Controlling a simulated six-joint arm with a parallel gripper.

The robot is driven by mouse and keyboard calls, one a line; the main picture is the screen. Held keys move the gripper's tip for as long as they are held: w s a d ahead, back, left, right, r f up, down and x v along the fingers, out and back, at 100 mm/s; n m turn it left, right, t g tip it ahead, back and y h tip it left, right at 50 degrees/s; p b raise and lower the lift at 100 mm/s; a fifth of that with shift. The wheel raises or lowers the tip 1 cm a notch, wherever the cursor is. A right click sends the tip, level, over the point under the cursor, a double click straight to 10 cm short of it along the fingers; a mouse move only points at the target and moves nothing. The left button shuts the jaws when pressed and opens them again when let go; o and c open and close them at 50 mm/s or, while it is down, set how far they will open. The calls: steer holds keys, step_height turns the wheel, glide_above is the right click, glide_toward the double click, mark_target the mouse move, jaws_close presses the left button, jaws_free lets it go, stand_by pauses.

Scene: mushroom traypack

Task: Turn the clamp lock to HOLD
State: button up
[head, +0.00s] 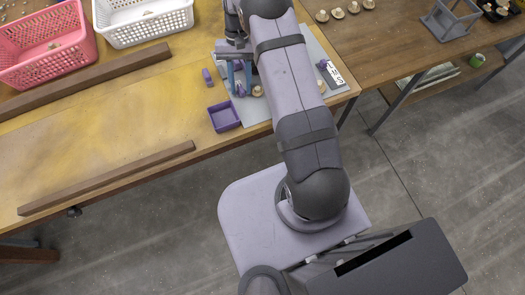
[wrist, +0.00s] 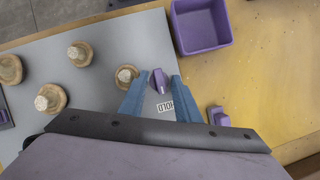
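The clamp lock is a small purple knob (wrist: 158,81) on the grey mat. A white HOLD label (wrist: 165,106) lies beside it, upside down in the wrist view. My gripper (wrist: 158,78) has blue fingers, one on each side of the knob, with a visible gap on both sides. It is open and holds nothing. In the head view my gripper (head: 238,82) is low over the mat, and my arm hides part of the area. The knob's ridge runs roughly along the fingers in the wrist view.
A purple open tray (wrist: 201,28) and a small purple block (wrist: 218,117) are nearby. Several mushrooms stand on the mat, one (wrist: 126,76) close to the left finger. A pink basket (head: 45,45) and a white basket (head: 140,22) are at the far left.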

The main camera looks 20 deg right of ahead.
steer(key=m, duration=0.2)
steer(key=m+t+y, duration=0.1)
steer(key=m, duration=0.1)
steer(key=m+y, duration=0.1)
steer(key=m, duration=0.2)
steer(key=shift+s+d+t, duration=0.2)
steer(key=shift+d+t, duration=0.05)
steer(key=shift+t, duration=0.15)
steer(key=m+t, duration=0.1)
steer(key=m, duration=0.2)
steer(key=m+t, duration=0.1)
steer(key=m, duration=0.2)
steer(key=shift+s+y, duration=0.2)
steer(key=shift+y, duration=0.1)
steer(key=b+v, duration=0.1)
steer(key=v, duration=0.6)
steer(key=s+a+r+n+h+p, duration=0.2)
steer(key=s+r+n, duration=0.2)
steer(key=s+n, duration=0.55)
steer(key=s+a+r+n+h+p, duration=0.2)
steer(key=s+r+n, duration=0.2)
steer(key=s+n, duration=0.55)
step_height(320, 180, down, 36)
steer(key=s+m+b, duration=0.1)
steer(key=s+b, duration=0.1)
steer(key=b, duration=3.5)
steer(key=shift+a+m, duration=0.2)
steer(key=shift+m, duration=0.1)
steer(key=shift+f, duration=0.1)
